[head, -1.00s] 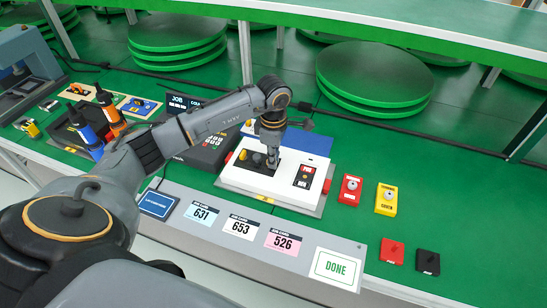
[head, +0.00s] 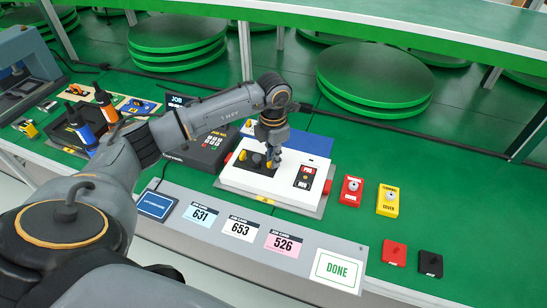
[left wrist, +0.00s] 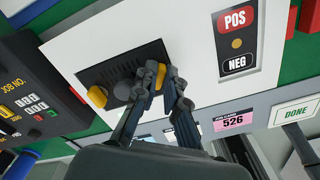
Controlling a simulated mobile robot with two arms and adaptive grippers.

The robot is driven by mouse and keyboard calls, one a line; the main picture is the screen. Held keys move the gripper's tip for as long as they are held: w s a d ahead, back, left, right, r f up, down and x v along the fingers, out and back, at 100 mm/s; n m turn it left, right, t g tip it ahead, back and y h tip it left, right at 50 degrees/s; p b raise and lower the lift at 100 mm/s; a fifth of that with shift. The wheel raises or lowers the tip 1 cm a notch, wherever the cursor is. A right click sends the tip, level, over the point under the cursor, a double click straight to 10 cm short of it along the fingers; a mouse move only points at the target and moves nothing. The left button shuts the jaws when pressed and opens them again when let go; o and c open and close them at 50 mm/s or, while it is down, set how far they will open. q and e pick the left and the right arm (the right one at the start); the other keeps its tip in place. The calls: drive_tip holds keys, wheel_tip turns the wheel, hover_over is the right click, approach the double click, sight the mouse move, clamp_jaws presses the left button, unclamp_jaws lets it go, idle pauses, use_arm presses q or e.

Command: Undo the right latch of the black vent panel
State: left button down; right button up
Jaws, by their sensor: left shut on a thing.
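The black vent panel (left wrist: 122,72) is set in the top of a white unit (head: 238,178), with a dark round knob in its middle. A yellow left latch (left wrist: 97,96) sits at the panel's left side. The yellow right latch (left wrist: 158,76) sits at its right side, between the fingertips of my left gripper (left wrist: 163,92). My left gripper, also in the head view (head: 272,158), points down over the panel's right side and is shut on the right latch. The fingers hide part of this latch. My right gripper is in neither view.
The POS/NEG block (head: 304,177) is just right of the panel. Red (head: 350,190) and yellow (head: 387,200) boxes stand farther right. A dark keypad device (head: 200,150) is to the left. Job cards and a DONE card (head: 338,270) line the front edge.

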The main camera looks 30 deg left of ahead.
use_arm(q)
drive_tip(key=n, duration=0.3)
drive_tip(key=shift+w+n, duration=0.1)
drive_tip(key=shift+n, duration=0.2)
drive_tip(key=shift+a+n, duration=0.15)
drive_tip(key=shift+n, duration=1.55)
drive_tip(key=c, duration=1.4)
unclamp_jaws()
drive_tip(key=shift+r, duration=0.15)
wheel_tip(320, 180, up, 12)
